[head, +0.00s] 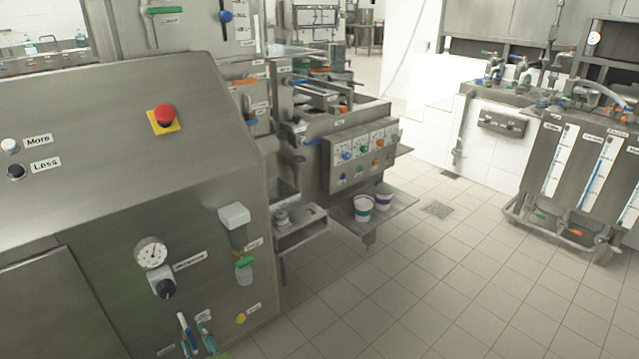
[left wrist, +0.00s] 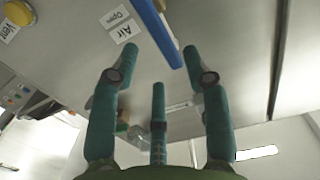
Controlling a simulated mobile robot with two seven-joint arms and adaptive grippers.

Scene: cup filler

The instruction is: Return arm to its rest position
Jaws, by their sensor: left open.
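My left gripper (head: 198,342) shows at the bottom edge of the head view, in front of the steel machine's (head: 140,215) lower panel. In the left wrist view my left gripper (left wrist: 152,68) has its teal fingers spread apart with nothing between them. A blue handle (left wrist: 158,32) lies just beyond the fingertips, beside a label reading "Air" and "Open" (left wrist: 120,23). The handle also shows in the head view (head: 187,330), close to the fingers. I cannot tell whether a finger touches it. My right gripper is in neither view.
The machine's front carries a red stop button (head: 165,115), a gauge (head: 151,252) and a yellow button (head: 240,318). Two white cups, one (head: 362,208) nearer, stand on a low shelf. Tiled floor (head: 440,280) to the right is clear.

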